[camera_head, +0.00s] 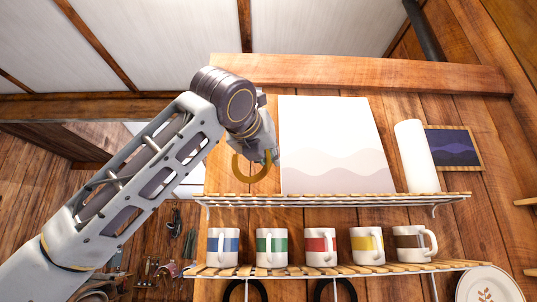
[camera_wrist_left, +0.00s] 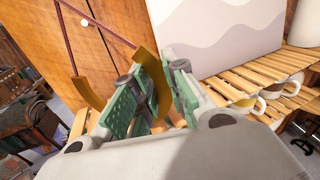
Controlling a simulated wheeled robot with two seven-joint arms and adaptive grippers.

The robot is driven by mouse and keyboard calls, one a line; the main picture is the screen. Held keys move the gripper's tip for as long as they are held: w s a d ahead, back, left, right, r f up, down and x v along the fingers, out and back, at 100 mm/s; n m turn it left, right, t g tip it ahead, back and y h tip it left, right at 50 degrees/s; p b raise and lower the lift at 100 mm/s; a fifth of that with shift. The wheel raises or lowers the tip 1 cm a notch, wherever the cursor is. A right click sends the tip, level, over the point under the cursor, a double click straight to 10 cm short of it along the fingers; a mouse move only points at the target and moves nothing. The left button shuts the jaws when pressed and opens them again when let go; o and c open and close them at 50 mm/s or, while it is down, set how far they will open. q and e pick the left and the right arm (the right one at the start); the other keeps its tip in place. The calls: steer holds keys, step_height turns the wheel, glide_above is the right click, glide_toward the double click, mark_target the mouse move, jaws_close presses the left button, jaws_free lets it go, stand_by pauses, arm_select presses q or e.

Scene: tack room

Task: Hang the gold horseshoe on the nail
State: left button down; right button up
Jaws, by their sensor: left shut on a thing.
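The gold horseshoe (camera_head: 249,179) hangs from my left gripper (camera_head: 267,154) in the head view, its curve downward, in front of the wood wall left of the white picture panel. In the left wrist view the horseshoe (camera_wrist_left: 154,78) passes between the green finger pads of the left gripper (camera_wrist_left: 160,90), which is shut on it; one arm of it sticks out to the left. A small pale round spot (camera_wrist_left: 84,22) on the wood in the wrist view may be the nail head; I cannot tell. No nail shows in the head view. My right gripper is not in view.
The white panel (camera_head: 330,130) and a white roll (camera_head: 416,156) stand on the upper slatted shelf (camera_head: 350,200). Several striped mugs (camera_head: 320,247) stand on the lower shelf (camera_head: 300,271). Black curved shapes (camera_head: 335,290) show beneath it. A wooden beam (camera_head: 400,77) runs above.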

arm_select(q)
steer(key=shift+w, duration=0.25)
steer(key=shift+w+f, duration=0.2)
steer(key=shift+w, duration=1.6)
steer(key=shift+w+f, duration=0.2)
steer(key=shift+w, duration=1.6)
steer(key=shift+w+f, duration=0.15)
steer(key=shift+w, duration=0.2)
steer(key=shift+w+f, duration=0.2)
steer(key=shift+w, duration=0.1)
steer(key=c, duration=1.4)
jaws_free()
steer(key=shift+o, duration=0.2)
steer(key=shift+s, duration=0.2)
steer(key=v, duration=1.1)
steer(key=shift+s, duration=0.35)
